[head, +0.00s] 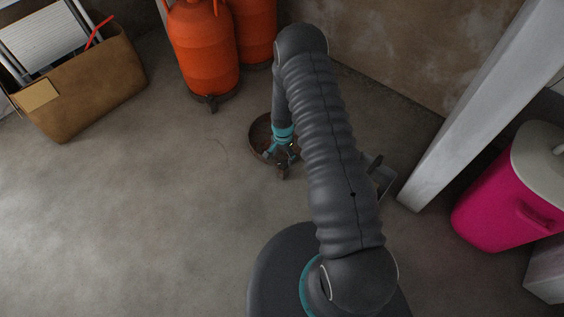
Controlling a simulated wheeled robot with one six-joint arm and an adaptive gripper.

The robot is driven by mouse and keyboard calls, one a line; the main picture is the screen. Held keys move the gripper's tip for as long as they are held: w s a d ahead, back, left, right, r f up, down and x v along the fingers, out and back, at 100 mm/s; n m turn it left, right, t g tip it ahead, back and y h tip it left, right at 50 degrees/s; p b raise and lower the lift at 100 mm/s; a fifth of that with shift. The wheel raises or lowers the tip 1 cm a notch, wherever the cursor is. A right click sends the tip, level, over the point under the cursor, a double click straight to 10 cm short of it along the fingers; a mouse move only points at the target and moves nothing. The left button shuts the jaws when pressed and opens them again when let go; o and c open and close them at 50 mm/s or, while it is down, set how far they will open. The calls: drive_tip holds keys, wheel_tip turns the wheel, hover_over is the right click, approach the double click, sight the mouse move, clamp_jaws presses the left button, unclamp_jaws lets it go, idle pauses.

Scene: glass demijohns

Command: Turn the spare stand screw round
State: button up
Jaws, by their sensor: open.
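A round, rusty brown stand (256,138) sits on the concrete floor near the middle of the head view, partly hidden by my arm. My gripper (281,157), with teal parts, points down over the stand's near side. Its fingers are open. A small, dark upright part (284,171) shows at the stand's near rim, close to the fingertips. I cannot tell whether this is the stand screw or whether the fingers touch it.
Orange gas bottles (205,50) stand on the floor behind. A brown box (85,85) is at the far left. A grey metal thing (382,177) is half hidden behind my arm. A white post (470,110) and pink bin (500,205) are right. The left floor is clear.

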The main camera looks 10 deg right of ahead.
sight(283, 164)
drive_tip(key=shift+f, duration=2.55)
drive_tip(key=shift+c, duration=0.3)
drive_tip(key=c, duration=1.1)
drive_tip(key=shift+a, duration=0.15)
drive_tip(key=shift+s, duration=0.1)
